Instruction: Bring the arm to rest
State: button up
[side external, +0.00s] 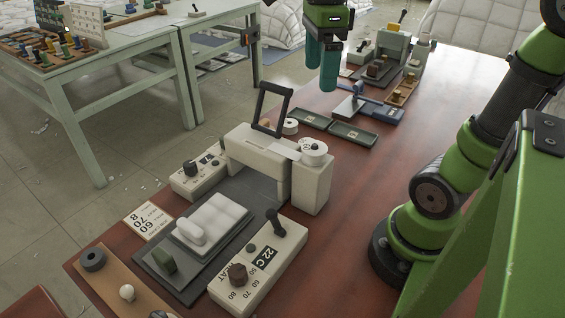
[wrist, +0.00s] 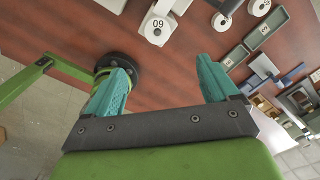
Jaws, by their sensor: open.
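My gripper (side external: 324,85) hangs above the far part of the red-brown table (side external: 345,190) in the side external view, with teal fingers pointing down. In the wrist view the two teal fingers of my gripper (wrist: 168,80) stand wide apart with nothing between them but bare table behind. The gripper is open, empty and clear of the objects below. The green arm it belongs to stands on the right side of the table, partly cut off by the picture edge.
A cream press-like machine (side external: 310,185) with a dark raised handle stands mid-table. Green trays (side external: 353,134) lie below my gripper. A pale green table (side external: 95,85) stands left.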

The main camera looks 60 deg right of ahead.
jog(key=s+a+f+n+t+y, duration=0.1)
jog(key=a+f+n+t, duration=0.1)
jog(key=n, duration=0.9)
jog(key=s+a+f+n+t+y, duration=0.1)
jog(key=a+f+n+t, duration=0.2)
jog(key=n, duration=0.9)
notch_tip(320, 180, down, 3)
jog(key=shift+a+r+t, duration=0.1)
jog(key=shift+a+t, duration=0.15)
jog(key=shift+t, duration=0.75)
jog(key=shift+c, duration=0.3)
